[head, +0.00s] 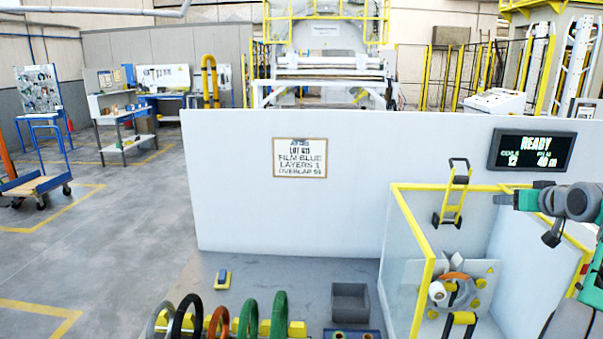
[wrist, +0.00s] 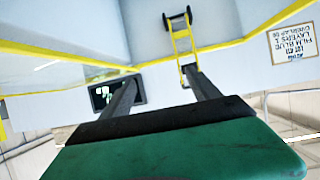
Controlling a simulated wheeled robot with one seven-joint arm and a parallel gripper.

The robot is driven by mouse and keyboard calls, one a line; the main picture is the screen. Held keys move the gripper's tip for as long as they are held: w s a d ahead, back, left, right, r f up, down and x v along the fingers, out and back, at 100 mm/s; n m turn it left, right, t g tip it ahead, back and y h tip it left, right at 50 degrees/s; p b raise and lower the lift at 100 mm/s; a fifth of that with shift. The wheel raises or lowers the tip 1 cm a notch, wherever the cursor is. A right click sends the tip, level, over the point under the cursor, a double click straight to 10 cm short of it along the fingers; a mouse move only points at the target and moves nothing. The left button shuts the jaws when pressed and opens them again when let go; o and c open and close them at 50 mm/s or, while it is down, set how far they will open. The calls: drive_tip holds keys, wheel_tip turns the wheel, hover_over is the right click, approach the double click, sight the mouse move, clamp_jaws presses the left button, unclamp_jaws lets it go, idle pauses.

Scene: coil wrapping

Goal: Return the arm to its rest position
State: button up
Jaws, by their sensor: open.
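My gripper (wrist: 160,90) shows in the wrist view with its two dark fingers spread apart and nothing between them. Its green body (wrist: 175,155) fills the bottom of that view. In the head view my arm (head: 565,200), green and grey, reaches in from the right edge, above the yellow-edged enclosure; the fingertips are not clear there. Between and beyond the fingers, the wrist view shows the white wall and a yellow-and-black frame (wrist: 180,40), which also stands at the back of the enclosure in the head view (head: 453,195).
The enclosure (head: 425,285) has clear panels and holds a wrapping machine (head: 455,290). A white wall (head: 350,170) carries a lot sign (head: 300,157) and a READY display (head: 531,150). Several coils (head: 248,317) stand upright in front, beside a grey bin (head: 350,303).

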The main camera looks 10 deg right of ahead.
drive_tip(key=s+d+f+m+g, duration=0.2)
drive_tip(key=s+f+g, duration=0.15)
drive_tip(key=f, duration=0.75)
drive_tip(key=s+a+f+m+g+y, duration=0.1)
drive_tip(key=s+a+f+m+g, duration=0.15)
drive_tip(key=s+a+f, duration=0.4)
drive_tip(key=s+a+f+m+g+y, duration=0.1)
drive_tip(key=s+a+f+g, duration=0.25)
drive_tip(key=s+f, duration=0.5)
drive_tip(key=s+a+f+n+g+y, duration=0.15)
drive_tip(key=s+a, duration=0.25)
drive_tip(key=a, duration=0.9)
drive_tip(key=s+a+f+n+g, duration=0.1)
drive_tip(key=s+a+f, duration=0.15)
drive_tip(key=a, duration=0.95)
drive_tip(key=w+a+r+n+t, duration=0.1)
drive_tip(key=a+r+n, duration=0.2)
drive_tip(key=a, duration=0.4)
drive_tip(key=w+a+r+n+t, duration=0.2)
drive_tip(key=a+r+n, duration=0.1)
drive_tip(key=a, duration=0.5)
drive_tip(key=shift+a+r+n+t, duration=0.25)
drive_tip(key=shift+r+n+t, duration=0.05)
drive_tip(key=shift+r, duration=0.25)
drive_tip(key=shift+c, duration=0.3)
